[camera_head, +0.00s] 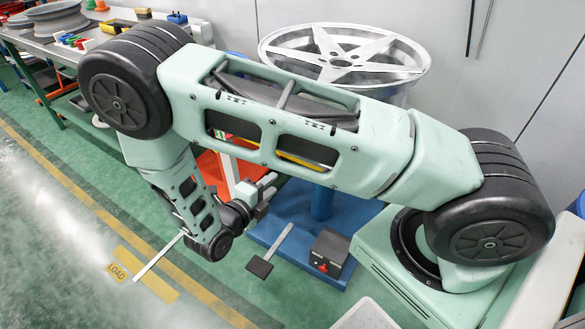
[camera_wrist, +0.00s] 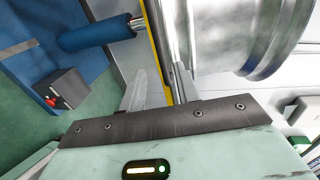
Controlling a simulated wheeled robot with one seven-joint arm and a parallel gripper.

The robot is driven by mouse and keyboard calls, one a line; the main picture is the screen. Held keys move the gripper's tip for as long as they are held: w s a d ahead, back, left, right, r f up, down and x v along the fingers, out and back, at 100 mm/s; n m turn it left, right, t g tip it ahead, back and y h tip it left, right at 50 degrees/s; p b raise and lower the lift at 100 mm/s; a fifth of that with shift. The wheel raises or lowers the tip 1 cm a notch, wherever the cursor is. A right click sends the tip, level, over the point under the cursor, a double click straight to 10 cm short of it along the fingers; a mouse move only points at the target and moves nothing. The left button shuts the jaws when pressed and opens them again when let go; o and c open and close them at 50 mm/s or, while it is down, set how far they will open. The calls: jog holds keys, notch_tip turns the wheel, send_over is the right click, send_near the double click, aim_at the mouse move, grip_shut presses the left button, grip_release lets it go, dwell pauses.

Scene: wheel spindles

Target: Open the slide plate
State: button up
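My gripper (camera_head: 267,192) is low beneath my arm in the head view, near the wheel stand. In the wrist view its two grey fingers (camera_wrist: 160,88) stand apart. A yellow-edged upright plate or rail (camera_wrist: 156,40) runs between and beyond them; I cannot tell whether either finger touches it. I cannot tell for sure if this is the slide plate. In the head view, my arm hides much of the stand, and a yellow strip (camera_head: 300,160) shows through a gap in it. The silver wheel (camera_head: 345,55) is behind my arm and fills the upper right of the wrist view (camera_wrist: 255,35).
A red-orange panel (camera_head: 212,170) stands close by. A cluttered bench (camera_head: 60,45) is at upper left; the left floor is clear.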

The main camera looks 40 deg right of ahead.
jog(key=x, duration=1.1)
jog(key=shift+w+d, duration=0.1)
jog(key=shift+d, duration=0.15)
grip_shut()
